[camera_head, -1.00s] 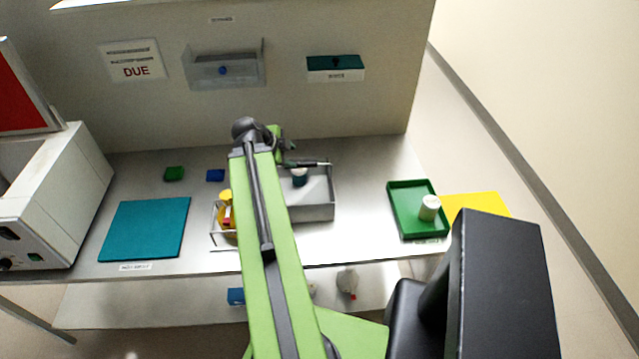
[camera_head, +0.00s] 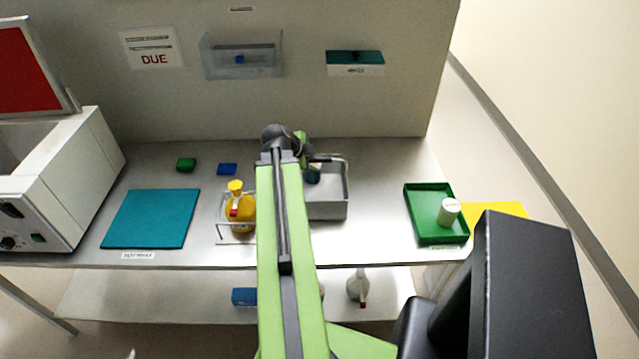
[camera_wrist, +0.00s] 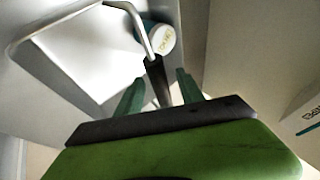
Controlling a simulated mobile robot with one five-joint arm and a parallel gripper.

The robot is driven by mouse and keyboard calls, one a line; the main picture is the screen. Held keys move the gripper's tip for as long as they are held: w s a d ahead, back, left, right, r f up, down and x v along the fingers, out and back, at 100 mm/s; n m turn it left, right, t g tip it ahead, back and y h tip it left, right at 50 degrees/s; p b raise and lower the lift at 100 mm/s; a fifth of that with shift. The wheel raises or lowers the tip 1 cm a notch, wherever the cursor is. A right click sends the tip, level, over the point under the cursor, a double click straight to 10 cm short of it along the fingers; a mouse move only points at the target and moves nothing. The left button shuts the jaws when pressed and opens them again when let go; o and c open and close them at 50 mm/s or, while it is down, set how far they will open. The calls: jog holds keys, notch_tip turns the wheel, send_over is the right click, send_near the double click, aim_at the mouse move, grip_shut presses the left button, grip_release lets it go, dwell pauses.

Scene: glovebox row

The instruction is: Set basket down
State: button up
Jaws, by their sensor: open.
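The grey basket (camera_head: 331,205) stands on the steel bench, its left part hidden behind my arm. Its raised wire handle (camera_head: 346,170) and a teal jar (camera_head: 313,174) inside it show. My gripper (camera_head: 308,158) is at the back of the basket, mostly hidden in the head view. In the wrist view my gripper (camera_wrist: 160,90) is open, with the handle's dark grip (camera_wrist: 157,78) between its two green fingers. The pale handle wire (camera_wrist: 60,22) and the jar's white lid (camera_wrist: 160,40) lie beyond.
A yellow bottle (camera_head: 240,210) in a wire rack is left of my arm. A teal mat (camera_head: 150,218) lies farther left. A green tray (camera_head: 418,222) with a white jar (camera_head: 450,211) is at right. Bare bench lies between basket and tray.

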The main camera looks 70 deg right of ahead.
jog(key=shift+s+d, duration=0.15)
jog(key=shift+s, duration=0.1)
jog(key=c, duration=0.4)
grip_shut()
dwell(0.6)
